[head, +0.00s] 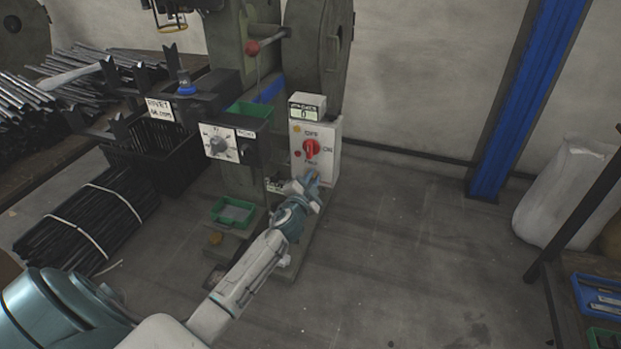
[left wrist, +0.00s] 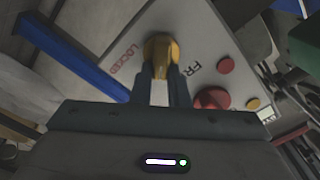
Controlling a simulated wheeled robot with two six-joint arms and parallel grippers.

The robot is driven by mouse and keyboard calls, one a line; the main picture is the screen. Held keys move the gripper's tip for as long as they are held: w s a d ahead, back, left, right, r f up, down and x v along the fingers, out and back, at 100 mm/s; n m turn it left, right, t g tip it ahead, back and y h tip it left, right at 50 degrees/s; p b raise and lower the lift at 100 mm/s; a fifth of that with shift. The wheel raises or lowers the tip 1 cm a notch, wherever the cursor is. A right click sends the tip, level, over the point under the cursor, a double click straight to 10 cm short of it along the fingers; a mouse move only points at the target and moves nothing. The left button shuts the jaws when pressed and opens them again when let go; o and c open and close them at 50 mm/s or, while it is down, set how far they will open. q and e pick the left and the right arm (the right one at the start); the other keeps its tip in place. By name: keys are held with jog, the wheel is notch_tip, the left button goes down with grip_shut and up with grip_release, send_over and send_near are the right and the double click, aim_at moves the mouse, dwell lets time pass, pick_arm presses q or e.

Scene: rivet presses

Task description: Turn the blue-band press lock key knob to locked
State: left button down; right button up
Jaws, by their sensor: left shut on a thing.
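The press with a blue band (head: 270,91) stands at upper centre in the head view. My left gripper (head: 313,180) is at the lower part of this box. In the left wrist view my left gripper (left wrist: 161,75) is shut on the brass lock key knob (left wrist: 161,52). The knob lies between the printed words LOCKED, on its left, and FR..., on its right. The rest of the second word is covered. My right gripper is not in view.
A grey dial box (head: 218,146) and a green tray (head: 233,212) are left of the control box. Black rod bundles (head: 85,222) lie on the floor at left. A blue post (head: 520,100) stands right. The floor between is clear.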

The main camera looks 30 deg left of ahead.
pick_arm(q)
jog(key=shift+d+f+m, duration=0.1)
jog(key=shift+f+m, duration=0.05)
jog(key=shift+m, duration=0.75)
jog(key=m, duration=0.3)
jog(key=shift+d+f+m, duration=0.1)
jog(key=shift+f+m, duration=0.15)
jog(key=shift+m, duration=0.05)
jog(key=shift+f+m+p, duration=0.2)
jog(key=shift+m+p, duration=0.1)
jog(key=shift+m, duration=0.9)
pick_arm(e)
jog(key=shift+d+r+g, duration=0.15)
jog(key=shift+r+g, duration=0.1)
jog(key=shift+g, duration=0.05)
pick_arm(q)
jog(key=c, duration=1.4)
grip_release()
